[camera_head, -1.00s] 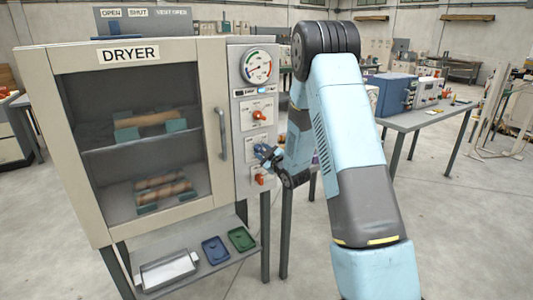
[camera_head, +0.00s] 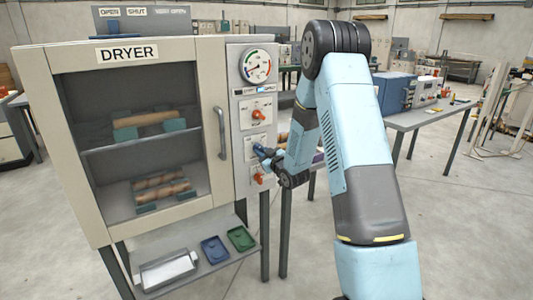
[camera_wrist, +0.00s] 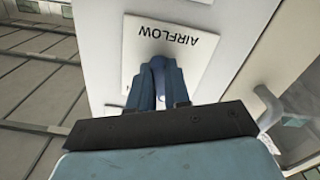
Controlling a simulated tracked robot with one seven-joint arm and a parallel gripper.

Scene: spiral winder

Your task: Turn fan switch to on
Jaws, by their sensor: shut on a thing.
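The dryer's control panel (camera_head: 241,195) stands right of its glass door. It carries an upper orange knob (camera_head: 258,114) and a lower orange knob (camera_head: 259,178). My gripper (camera_head: 259,150) is at the plate between these two knobs. In the wrist view that plate (camera_wrist: 190,38) reads "AIRFLOW", upside down. My gripper (camera_wrist: 158,66) is shut on the switch there, its fingertips against the plate's middle. The fingers hide nearly all of the switch, so its setting cannot be read.
The dryer door (camera_head: 130,55) is closed, with its handle (camera_head: 220,134) left of the panel. A round gauge (camera_head: 256,66) sits above the knobs. A shelf below holds a metal tray (camera_head: 168,270), a blue tray (camera_head: 215,249) and a green tray (camera_head: 241,238).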

